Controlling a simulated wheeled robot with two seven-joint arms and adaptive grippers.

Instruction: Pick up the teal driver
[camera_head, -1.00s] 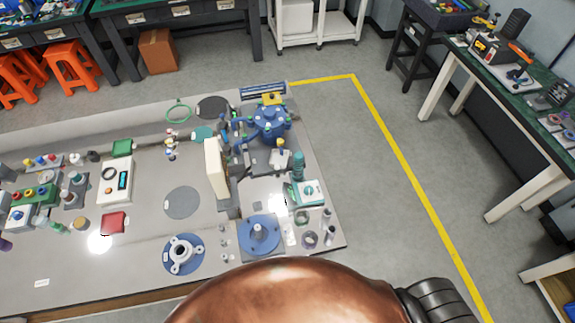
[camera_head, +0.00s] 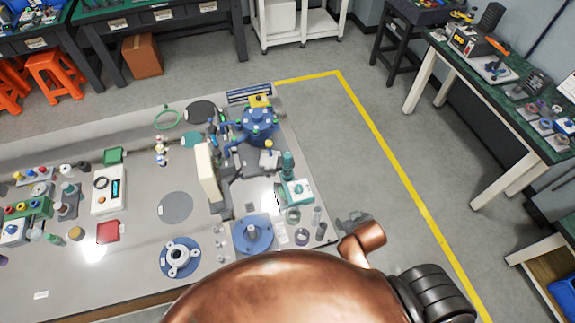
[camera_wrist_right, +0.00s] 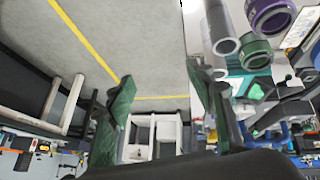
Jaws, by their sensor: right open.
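The teal driver appears to be the upright teal cylinder (camera_head: 288,165) near the right edge of the table in the head view, behind a white box with a teal top. I cannot be sure which teal part it is. My right gripper (camera_head: 352,220) shows in the head view just beyond the table's right edge, in front and to the right of the teal cylinder, apart from it. In the right wrist view its two green-padded fingers (camera_wrist_right: 165,100) are spread with nothing between them. My left gripper is not in view.
A white box with a teal top (camera_head: 297,192), grey tubes (camera_head: 317,215) and a blue flange (camera_head: 252,234) stand near my right gripper. A purple ring (camera_wrist_right: 270,18) and green ring (camera_wrist_right: 255,54) show close by in the wrist view. The floor right of the table is clear.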

